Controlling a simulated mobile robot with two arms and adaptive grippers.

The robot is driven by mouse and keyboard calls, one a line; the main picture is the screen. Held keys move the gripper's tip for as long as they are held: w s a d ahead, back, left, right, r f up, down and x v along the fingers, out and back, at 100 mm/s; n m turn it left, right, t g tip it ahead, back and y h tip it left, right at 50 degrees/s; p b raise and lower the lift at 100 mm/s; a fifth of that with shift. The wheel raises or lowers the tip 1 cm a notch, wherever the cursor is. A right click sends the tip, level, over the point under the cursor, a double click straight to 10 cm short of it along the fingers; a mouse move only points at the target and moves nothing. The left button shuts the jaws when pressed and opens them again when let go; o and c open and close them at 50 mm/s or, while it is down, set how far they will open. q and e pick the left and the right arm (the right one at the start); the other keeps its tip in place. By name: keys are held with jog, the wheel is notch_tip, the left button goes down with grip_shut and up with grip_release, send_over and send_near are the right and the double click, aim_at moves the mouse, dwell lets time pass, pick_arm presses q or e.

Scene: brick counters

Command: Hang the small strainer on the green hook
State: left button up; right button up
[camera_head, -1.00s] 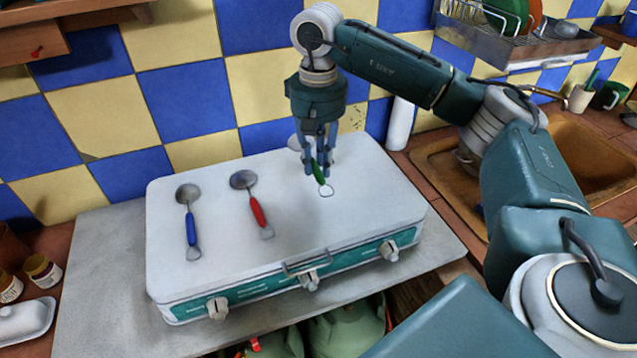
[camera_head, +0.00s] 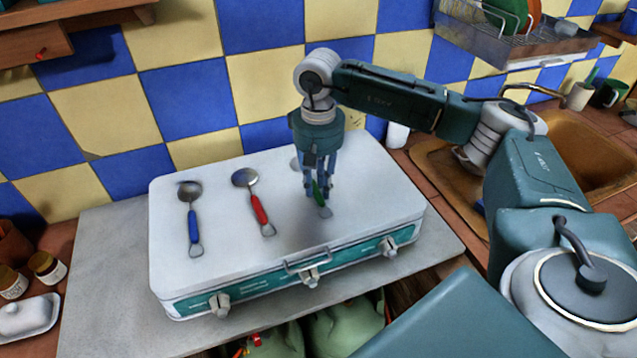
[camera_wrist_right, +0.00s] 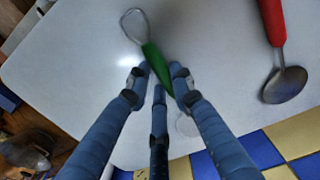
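Three utensils with round metal heads lie on a white case (camera_head: 230,240): one with a blue handle (camera_head: 194,228), one with a red handle (camera_head: 260,210) and one with a green handle (camera_head: 318,193). I cannot tell which is the small strainer. My right gripper (camera_head: 318,190) points down over the green-handled one. In the right wrist view its fingers (camera_wrist_right: 158,82) straddle the green handle (camera_wrist_right: 157,68), apart, with gaps visible. The green one's head is partly hidden behind the fingers. No green hook is visible. My left gripper is not in view.
A wooden shelf (camera_head: 75,15) with a red peg (camera_head: 42,53) is at upper left. A sink (camera_head: 580,140) and dish rack (camera_head: 510,30) are at right. Jars (camera_head: 45,266) and a white butter dish (camera_head: 27,316) stand at left. The tiled wall is behind.

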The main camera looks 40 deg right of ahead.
jog(key=o, duration=0.4)
jog(key=shift+c, duration=0.2)
jog(key=shift+r, duration=0.1)
